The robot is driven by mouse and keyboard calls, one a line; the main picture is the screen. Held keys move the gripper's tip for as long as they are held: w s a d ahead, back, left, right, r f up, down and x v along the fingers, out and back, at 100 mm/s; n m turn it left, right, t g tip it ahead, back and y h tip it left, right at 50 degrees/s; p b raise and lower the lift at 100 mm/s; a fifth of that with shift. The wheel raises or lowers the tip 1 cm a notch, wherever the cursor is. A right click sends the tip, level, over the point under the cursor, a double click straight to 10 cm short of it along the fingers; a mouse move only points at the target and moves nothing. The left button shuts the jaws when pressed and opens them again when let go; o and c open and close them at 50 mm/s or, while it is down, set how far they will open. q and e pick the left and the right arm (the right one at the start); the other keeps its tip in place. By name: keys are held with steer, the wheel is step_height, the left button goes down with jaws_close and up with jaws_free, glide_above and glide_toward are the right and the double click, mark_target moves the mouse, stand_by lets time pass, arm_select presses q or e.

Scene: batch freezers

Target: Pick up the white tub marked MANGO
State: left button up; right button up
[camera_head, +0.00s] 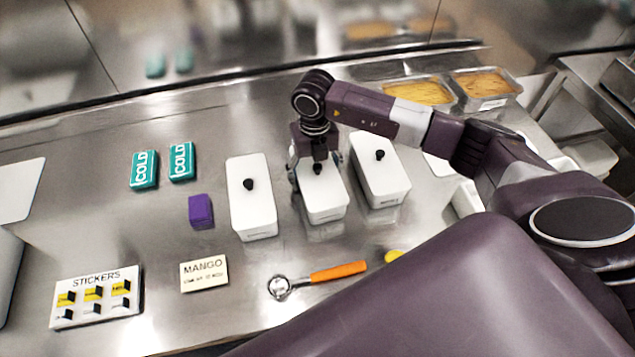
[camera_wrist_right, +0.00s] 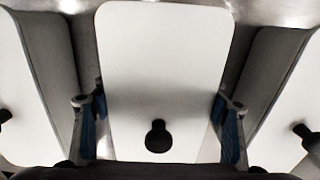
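Three white tubs with black-knobbed lids stand in a row on the steel counter: a left tub (camera_head: 252,205), a middle tub (camera_head: 325,200) and a right tub (camera_head: 382,180). Their small front labels are too small to read, so I cannot tell which is marked MANGO. My right gripper (camera_head: 316,170) is over the middle tub, pointing down. In the right wrist view, the open fingers of my right gripper (camera_wrist_right: 160,125) straddle the middle tub (camera_wrist_right: 165,65), one beside each long side, with its knob between them. My left gripper is not in view.
A MANGO card (camera_head: 204,274), an orange-handled scoop (camera_head: 318,279) and a STICKERS sheet (camera_head: 95,297) lie in front. A purple block (camera_head: 201,211) and two teal COLD packs (camera_head: 144,170) are left. Pans of yellow food (camera_head: 486,86) stand back right. Neighbouring tubs flank the gripper closely.

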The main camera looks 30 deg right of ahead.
steer(key=c, duration=1)
steer(key=shift+w, duration=0.1)
steer(key=shift+c, duration=0.5)
steer(key=shift+r, duration=0.1)
